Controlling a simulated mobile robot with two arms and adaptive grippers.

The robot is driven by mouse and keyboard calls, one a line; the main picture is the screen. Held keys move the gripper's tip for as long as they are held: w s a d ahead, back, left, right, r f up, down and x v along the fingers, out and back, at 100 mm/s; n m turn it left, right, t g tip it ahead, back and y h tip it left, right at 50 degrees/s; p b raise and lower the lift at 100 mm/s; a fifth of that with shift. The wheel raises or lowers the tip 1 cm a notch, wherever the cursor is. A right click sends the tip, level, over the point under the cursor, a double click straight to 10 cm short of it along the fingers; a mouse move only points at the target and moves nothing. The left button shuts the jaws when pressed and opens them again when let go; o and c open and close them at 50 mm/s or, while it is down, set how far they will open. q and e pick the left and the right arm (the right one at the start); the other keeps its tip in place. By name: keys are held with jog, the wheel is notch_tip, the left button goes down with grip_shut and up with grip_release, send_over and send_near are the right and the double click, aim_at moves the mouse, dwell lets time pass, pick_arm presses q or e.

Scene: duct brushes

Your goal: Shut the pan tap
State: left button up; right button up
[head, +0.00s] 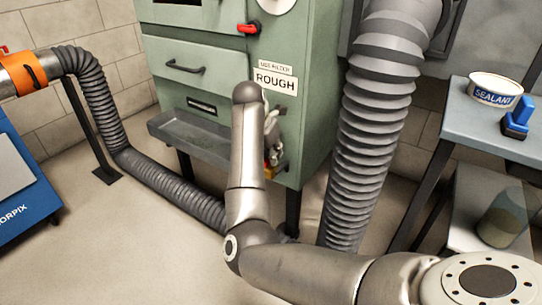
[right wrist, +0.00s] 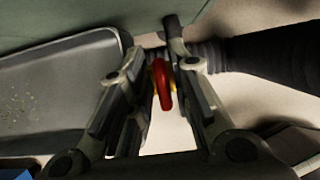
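The pan (head: 185,137) is a grey shallow tray on the front of the green filter cabinet. It also shows at the left of the right wrist view (right wrist: 62,85). The pan tap has a red handle (right wrist: 161,86), with a little yellow behind it. My right gripper (head: 272,152) is by the cabinet's lower right, partly hidden by my arm. In the right wrist view its fingers (right wrist: 163,75) are apart, with the red handle between their tips. Gaps seem to show beside the handle; contact is hard to tell. My left gripper is not in view.
A red-handled lever (head: 249,29) is higher on the cabinet (head: 215,60). A thick grey duct (head: 368,140) stands right of it, and a floor hose (head: 165,180) runs left. A side table (head: 455,112) holds a sealant tub (head: 495,90) and a blue object (head: 517,119).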

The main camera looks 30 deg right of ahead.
grip_shut()
